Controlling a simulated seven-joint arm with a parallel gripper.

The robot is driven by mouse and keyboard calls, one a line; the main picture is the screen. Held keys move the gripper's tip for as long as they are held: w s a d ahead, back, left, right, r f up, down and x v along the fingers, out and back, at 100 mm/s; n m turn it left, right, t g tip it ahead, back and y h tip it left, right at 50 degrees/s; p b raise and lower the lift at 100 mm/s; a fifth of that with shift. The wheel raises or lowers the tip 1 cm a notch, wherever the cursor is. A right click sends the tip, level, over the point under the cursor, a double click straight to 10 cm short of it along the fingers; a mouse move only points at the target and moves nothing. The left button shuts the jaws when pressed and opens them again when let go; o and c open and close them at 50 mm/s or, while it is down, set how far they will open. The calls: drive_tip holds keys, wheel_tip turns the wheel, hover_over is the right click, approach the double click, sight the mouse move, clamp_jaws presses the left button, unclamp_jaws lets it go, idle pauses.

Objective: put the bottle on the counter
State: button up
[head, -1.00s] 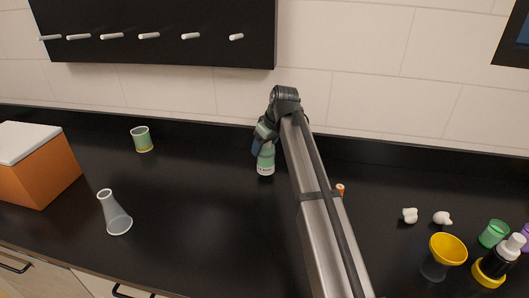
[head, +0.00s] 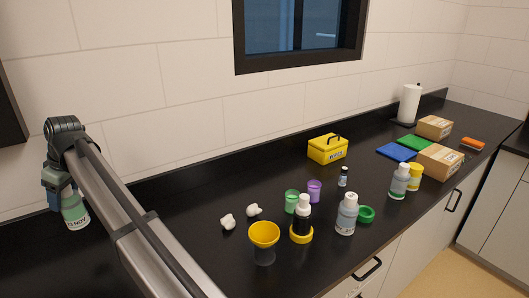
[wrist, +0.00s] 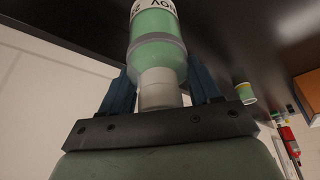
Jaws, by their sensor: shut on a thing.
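The bottle (head: 75,212) is green with a white label band. It is at the left of the head view, below my gripper (head: 62,188), which is shut on its upper part. In the wrist view the bottle (wrist: 155,45) sits between the two blue fingers of my gripper (wrist: 160,88), gripped around its pale neck. The black counter (head: 185,225) runs along the wall. I cannot tell whether the bottle's base touches it.
Cardboard boxes (head: 440,160) and a paper roll (head: 409,104) are farther right.

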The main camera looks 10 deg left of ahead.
drive_tip(key=w+d+r+m+t, duration=0.15)
drive_tip(key=w+d+m, duration=0.45)
drive_tip(key=w+d, duration=2.6)
drive_tip(key=w+d+m+t, duration=0.1)
drive_tip(key=w+d, duration=0.3)
drive_tip(key=d, duration=0.4)
drive_tip(key=w+d+m+h, duration=0.1)
drive_tip(key=w+d, duration=0.3)
drive_tip(key=d, duration=0.3)
drive_tip(key=w+d+m+t, duration=0.1)
drive_tip(key=w+d, duration=0.3)
drive_tip(key=d, duration=0.4)
drive_tip(key=s+d+m+t+h, duration=0.1)
drive_tip(key=d+m, duration=0.2)
drive_tip(key=d, duration=1.4)
drive_tip(key=s+d+m+h, duration=0.1)
drive_tip(key=s+d+m, duration=0.1)
drive_tip(key=d, duration=1.6)
wheel_tip(320, 180, down, 11)
drive_tip(key=s, duration=0.2)
drive_tip(key=shift+s+a+m, duration=0.2)
drive_tip(key=shift+s+m, duration=0.05)
drive_tip(key=shift+m, duration=0.05)
drive_tip(key=shift+f, duration=0.15)
